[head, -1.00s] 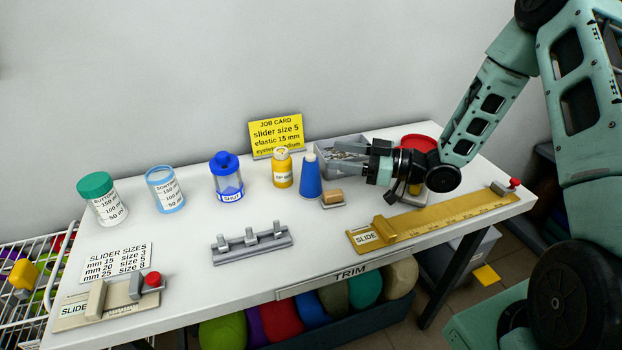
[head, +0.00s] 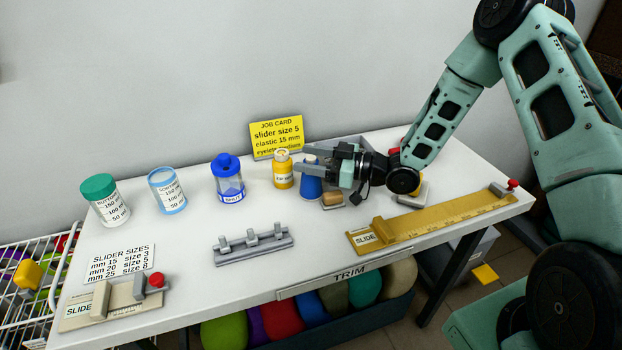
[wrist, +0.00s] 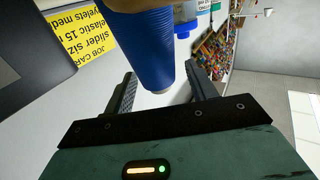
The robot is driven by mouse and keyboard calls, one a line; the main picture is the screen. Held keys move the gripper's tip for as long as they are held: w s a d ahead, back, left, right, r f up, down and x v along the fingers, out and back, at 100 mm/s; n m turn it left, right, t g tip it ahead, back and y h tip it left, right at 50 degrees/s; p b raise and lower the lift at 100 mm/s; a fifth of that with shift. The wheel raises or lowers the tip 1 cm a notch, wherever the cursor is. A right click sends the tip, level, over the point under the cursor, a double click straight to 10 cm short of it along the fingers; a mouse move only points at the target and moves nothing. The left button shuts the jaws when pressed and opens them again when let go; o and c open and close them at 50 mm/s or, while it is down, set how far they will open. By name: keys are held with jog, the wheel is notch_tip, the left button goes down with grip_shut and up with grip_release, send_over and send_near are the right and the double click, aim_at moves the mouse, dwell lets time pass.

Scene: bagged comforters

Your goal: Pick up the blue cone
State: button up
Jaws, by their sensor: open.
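The blue cone (head: 311,184) stands upright on the white table, right of the yellow bottle. My gripper (head: 304,161) is open at the cone, its fingers pointing left and hiding part of the cone's upper half in the head view. In the wrist view the blue cone (wrist: 147,45) shows large, with its pale tip toward the space between the two open fingers of my gripper (wrist: 160,88). I cannot tell whether either finger touches it.
A yellow bottle (head: 283,170) stands close left of the cone, with a blue-lidded jar (head: 228,183) farther left. A wooden block (head: 331,198) sits close right. A grey bin (head: 352,142) and yellow job card (head: 276,136) are behind. The table front centre is clear around a grey rack (head: 252,245).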

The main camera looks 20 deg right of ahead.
grip_shut()
